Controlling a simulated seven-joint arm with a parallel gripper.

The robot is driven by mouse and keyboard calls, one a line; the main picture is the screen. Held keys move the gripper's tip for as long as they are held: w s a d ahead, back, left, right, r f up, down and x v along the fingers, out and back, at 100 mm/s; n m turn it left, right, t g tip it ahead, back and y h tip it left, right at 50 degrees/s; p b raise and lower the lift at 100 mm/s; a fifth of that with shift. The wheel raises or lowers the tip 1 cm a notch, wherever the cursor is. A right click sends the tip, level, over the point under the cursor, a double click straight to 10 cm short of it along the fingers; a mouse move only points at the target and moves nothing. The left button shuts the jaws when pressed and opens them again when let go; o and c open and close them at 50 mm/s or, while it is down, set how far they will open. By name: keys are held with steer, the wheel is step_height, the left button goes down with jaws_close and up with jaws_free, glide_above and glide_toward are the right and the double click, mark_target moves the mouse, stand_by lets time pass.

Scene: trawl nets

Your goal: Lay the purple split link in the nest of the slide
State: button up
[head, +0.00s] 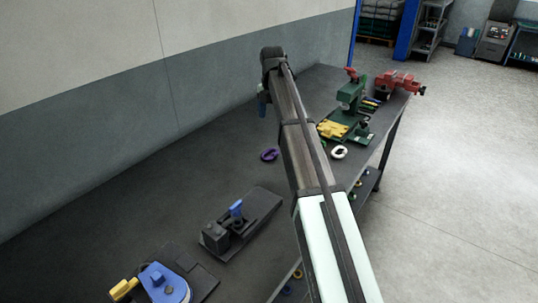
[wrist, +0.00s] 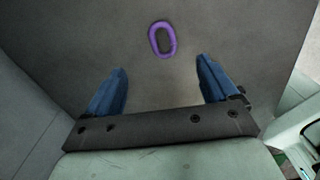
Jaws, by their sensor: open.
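The purple split link (head: 269,154) lies flat on the dark bench top, left of my arm in the head view. In the wrist view the purple link (wrist: 174,40) is an oval ring just beyond my fingertips, roughly centred between them. My gripper (wrist: 161,72) is open, with nothing between its blue fingers. In the head view the gripper (head: 262,104) hangs past the link and is partly hidden by my arm. I cannot tell for sure which fixture holds the slide and its nest; a dark fixture with a blue lever (head: 236,209) stands nearer the camera.
A green press (head: 351,94) with yellow parts and a red vise (head: 398,83) stand at the right of the bench. A white ring (head: 339,152) lies by its right edge. A blue and yellow fixture (head: 163,283) is at the front. The wall borders the left side.

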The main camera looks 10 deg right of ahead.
steer(key=n, duration=0.1)
glide_toward(263, 157)
steer(key=w+d+f, duration=0.1)
steer(key=d, duration=0.1)
steer(key=w+d+f, duration=0.1)
steer(key=w, duration=0.1)
steer(key=shift+w+d+f, duration=0.2)
steer(key=shift+d+f, duration=0.2)
steer(key=shift+s+f, duration=0.2)
steer(key=shift+f, duration=2.45)
steer(key=shift+r, duration=0.15)
steer(key=c, duration=1.4)
